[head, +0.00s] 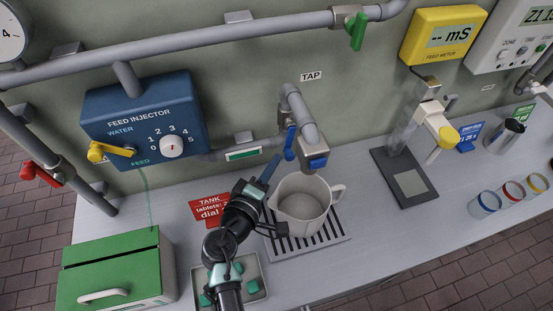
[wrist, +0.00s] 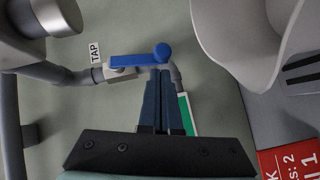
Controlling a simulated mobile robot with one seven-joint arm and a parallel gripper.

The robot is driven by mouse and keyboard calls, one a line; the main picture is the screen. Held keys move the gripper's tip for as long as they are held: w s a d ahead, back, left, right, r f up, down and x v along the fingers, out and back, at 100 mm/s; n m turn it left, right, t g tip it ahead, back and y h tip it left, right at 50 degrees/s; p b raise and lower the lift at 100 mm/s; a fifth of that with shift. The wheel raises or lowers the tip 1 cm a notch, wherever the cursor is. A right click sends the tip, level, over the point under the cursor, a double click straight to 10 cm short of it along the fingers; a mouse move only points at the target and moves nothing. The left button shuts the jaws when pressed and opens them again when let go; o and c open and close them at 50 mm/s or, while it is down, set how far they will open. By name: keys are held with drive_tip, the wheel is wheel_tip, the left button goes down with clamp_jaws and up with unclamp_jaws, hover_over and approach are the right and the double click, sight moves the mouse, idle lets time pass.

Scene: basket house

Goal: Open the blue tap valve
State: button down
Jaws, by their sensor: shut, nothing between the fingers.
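The tap (head: 308,128) is a grey pipe on the wall with a blue-tipped spout (head: 315,161). Its blue valve handle (head: 290,142) hangs beside the pipe in the head view. In the wrist view the blue valve handle (wrist: 140,61) lies across the picture, with a round blue end at its right. My gripper (head: 274,165) is left of and below the handle in the head view. Its blue fingers (wrist: 164,74) are together and empty, with the tips at the handle's right end in the wrist view. I cannot tell whether they touch it.
A beige jug (head: 303,204) stands on a drain grate (head: 325,241) below the spout, close right of my gripper. A blue feed injector box (head: 150,120) is on the wall at left. A green box (head: 117,270) and a tray (head: 255,269) stand in front.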

sight(289, 159)
drive_tip(key=shift+w+d+f, duration=0.15)
drive_tip(key=shift+d, duration=0.3)
drive_tip(key=b, duration=0.2)
drive_tip(key=d+f+n+t+b, duration=0.1)
drive_tip(key=b, duration=0.2)
drive_tip(key=shift+w+d+h+b, duration=0.25)
drive_tip(key=shift+d+h+b, duration=0.05)
drive_tip(key=shift+b, duration=0.05)
drive_tip(key=shift+d+r, duration=0.1)
